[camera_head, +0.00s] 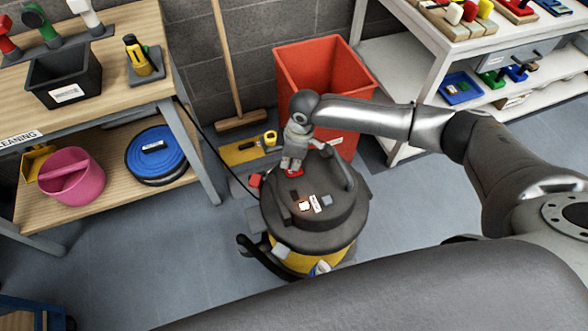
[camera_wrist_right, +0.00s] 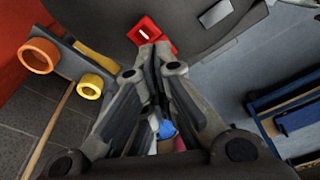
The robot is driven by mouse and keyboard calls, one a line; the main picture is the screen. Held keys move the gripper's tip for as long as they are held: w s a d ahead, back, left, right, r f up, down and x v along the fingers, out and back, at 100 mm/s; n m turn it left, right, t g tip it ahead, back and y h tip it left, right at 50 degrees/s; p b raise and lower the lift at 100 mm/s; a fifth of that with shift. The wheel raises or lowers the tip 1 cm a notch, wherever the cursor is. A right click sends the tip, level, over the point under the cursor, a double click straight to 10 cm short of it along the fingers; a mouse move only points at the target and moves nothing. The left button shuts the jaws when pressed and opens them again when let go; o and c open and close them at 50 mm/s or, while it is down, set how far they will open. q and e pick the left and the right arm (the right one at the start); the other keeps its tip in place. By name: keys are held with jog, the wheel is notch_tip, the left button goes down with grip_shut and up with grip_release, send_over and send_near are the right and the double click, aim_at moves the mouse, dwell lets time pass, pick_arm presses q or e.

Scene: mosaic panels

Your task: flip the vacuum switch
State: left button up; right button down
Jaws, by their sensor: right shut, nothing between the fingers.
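The vacuum (camera_head: 312,215) stands on the floor, with a dark round lid and a yellow band lower down. A red switch (camera_head: 295,171) sits on the lid. My right gripper (camera_head: 291,166) is shut and empty, pointing down at the switch. In the right wrist view the red switch (camera_wrist_right: 145,31) with a white mark shows just beyond the fingertips of the right gripper (camera_wrist_right: 153,50). The fingertips overlap the red part in the picture; I cannot tell whether they touch it. My left gripper is not in view.
A red bin (camera_head: 325,70) stands behind the vacuum. A workbench (camera_head: 100,95) with a black box (camera_head: 65,85) is at left. A white shelf unit (camera_head: 390,60) is at right. A broom (camera_head: 229,65) leans at the wall. The floor (camera_head: 140,255) left of the vacuum is clear.

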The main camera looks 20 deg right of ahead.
aim_at(290, 172)
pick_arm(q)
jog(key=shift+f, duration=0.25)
pick_arm(e)
jog(key=shift+f, duration=0.55)
pick_arm(q)
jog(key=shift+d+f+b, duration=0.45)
jog(key=shift+b, duration=0.25)
pick_arm(e)
jog(key=shift+s+f, duration=0.1)
jog(key=shift+f, duration=0.9)
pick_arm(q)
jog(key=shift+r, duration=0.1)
pick_arm(e)
jog(key=shift+r, duration=0.1)
notch_tip(290, 172, up, 2)
jog(key=p, duration=0.2)
jog(key=shift+p, duration=0.35)
jog(key=shift+r+p, duration=0.35)
jog(key=shift+r, duration=0.05)
jog(key=shift+r+p, duration=0.9)
jog(key=shift+p, duration=0.1)
notch_tip(290, 172, up, 2)
jog(key=p, duration=0.2)
jog(key=shift+r+p, duration=0.2)
jog(key=shift+p, duration=0.15)
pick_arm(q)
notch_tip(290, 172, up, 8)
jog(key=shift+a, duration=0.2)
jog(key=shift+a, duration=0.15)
